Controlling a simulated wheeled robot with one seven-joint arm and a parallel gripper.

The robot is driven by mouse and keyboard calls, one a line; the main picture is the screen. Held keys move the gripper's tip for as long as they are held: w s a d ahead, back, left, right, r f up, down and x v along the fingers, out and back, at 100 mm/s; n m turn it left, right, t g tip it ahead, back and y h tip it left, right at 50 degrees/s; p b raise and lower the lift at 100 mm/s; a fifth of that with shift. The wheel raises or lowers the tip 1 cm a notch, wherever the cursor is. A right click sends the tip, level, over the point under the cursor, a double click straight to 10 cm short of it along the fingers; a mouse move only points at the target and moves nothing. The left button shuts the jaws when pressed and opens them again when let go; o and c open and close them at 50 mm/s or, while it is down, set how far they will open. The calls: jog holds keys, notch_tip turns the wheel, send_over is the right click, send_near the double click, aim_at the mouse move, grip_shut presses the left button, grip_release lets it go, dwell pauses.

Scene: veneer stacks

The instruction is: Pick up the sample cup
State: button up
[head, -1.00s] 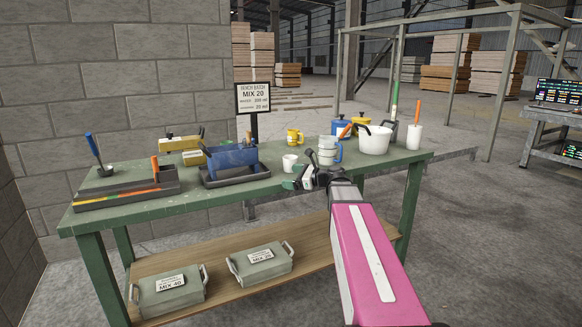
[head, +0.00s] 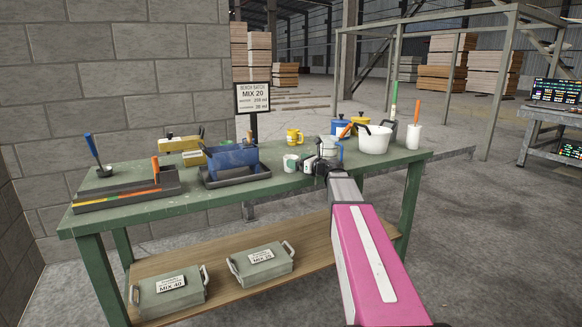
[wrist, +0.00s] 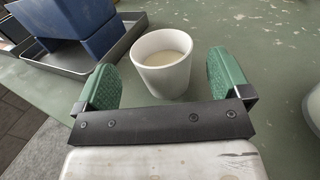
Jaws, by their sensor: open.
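The sample cup (head: 290,162) is a small white cup standing upright on the green bench. In the wrist view the cup (wrist: 165,80) holds a pale, creamy liquid and lies between and slightly beyond my gripper's green fingertips. My gripper (head: 301,163) is open, with a finger on each side of the cup; the wrist view shows the spread fingers (wrist: 160,78) with gaps to the cup on both sides. Part of the cup is hidden by the gripper in the head view.
A blue bin in a dark tray (head: 236,175) stands left of the cup. A yellow mug (head: 294,136) stands behind it. The bench front (head: 225,196) is clear.

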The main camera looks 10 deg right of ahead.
jog(key=x, duration=0.4)
jog(key=shift+w, duration=0.2)
jog(key=c, duration=1)
